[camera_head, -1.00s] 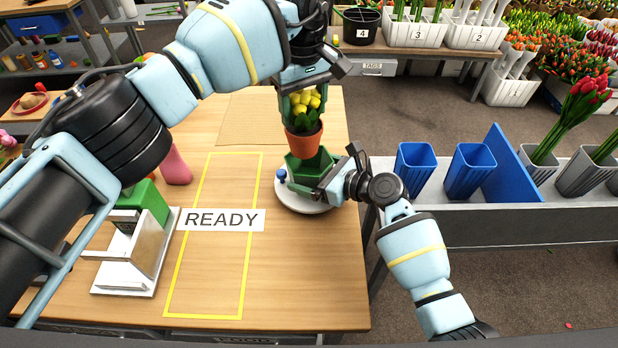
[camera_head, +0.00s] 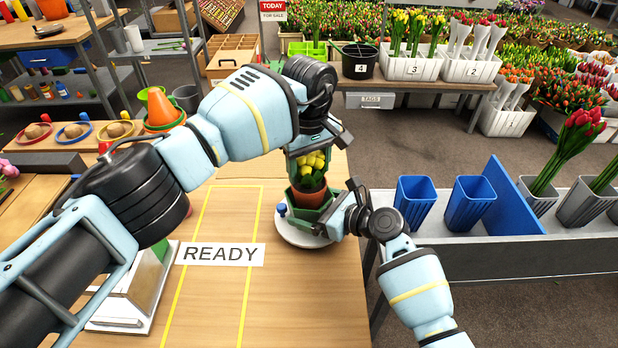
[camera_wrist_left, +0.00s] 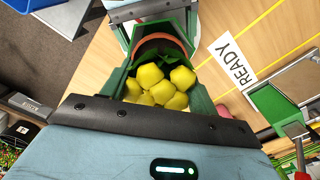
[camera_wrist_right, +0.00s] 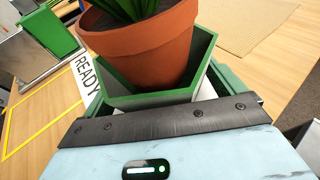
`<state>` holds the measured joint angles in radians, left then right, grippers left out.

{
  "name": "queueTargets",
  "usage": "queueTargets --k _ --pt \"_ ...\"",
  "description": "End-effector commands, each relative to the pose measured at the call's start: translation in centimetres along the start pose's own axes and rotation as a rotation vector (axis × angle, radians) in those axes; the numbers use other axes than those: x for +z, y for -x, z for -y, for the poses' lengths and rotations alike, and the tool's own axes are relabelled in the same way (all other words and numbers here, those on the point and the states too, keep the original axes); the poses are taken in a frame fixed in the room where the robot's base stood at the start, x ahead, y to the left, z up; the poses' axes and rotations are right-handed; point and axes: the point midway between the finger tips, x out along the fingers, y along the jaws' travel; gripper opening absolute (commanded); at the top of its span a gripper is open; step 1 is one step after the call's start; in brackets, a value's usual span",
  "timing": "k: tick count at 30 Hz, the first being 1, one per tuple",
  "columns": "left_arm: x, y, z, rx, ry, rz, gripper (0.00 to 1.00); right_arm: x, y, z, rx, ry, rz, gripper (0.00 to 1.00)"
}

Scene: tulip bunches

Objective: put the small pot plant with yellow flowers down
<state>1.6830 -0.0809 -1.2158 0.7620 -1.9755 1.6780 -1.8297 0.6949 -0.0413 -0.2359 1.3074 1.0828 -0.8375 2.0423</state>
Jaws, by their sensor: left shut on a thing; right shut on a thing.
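The small pot plant has yellow flowers (camera_head: 312,161) and a terracotta pot (camera_head: 309,197). My left gripper (camera_head: 309,172) is shut on it from above; the yellow flowers (camera_wrist_left: 160,86) show between its fingers in the left wrist view. The pot's lower part is inside a green six-sided holder (camera_head: 300,213). In the right wrist view the terracotta pot (camera_wrist_right: 140,42) stands in the opening of the green holder (camera_wrist_right: 130,98); whether it touches the bottom is hidden. My right gripper (camera_head: 328,216) is shut on the green holder from the right. The holder is on a round white plate (camera_head: 290,235).
A yellow-taped area with a READY label (camera_head: 220,254) lies clear to the left. Blue containers (camera_head: 415,198) stand on a grey bench to the right.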

Motion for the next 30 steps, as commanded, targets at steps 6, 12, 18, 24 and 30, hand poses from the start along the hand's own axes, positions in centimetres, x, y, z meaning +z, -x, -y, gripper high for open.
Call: queueTargets --k 6,12,18,24,30 --pt "0.1 -2.8 0.0 -0.001 0.001 0.003 0.10 -0.1 0.0 -0.1 0.001 -0.001 -0.001 0.77" --pt "0.0 -3.5 0.0 0.001 0.000 0.001 0.10 -0.1 0.0 -0.1 0.001 -0.001 -0.002 0.77" --pt "0.0 -3.6 0.0 0.000 0.000 0.001 0.10 -0.1 0.0 -0.1 0.001 -0.001 -0.001 0.77" --pt "0.1 -3.8 0.0 -0.001 0.000 0.002 0.78 -0.1 0.0 -0.1 0.001 -0.001 -0.001 0.77" --pt "0.1 -3.8 0.0 -0.001 0.000 0.002 0.81 -0.1 0.0 -0.1 0.001 -0.001 -0.001 0.77"
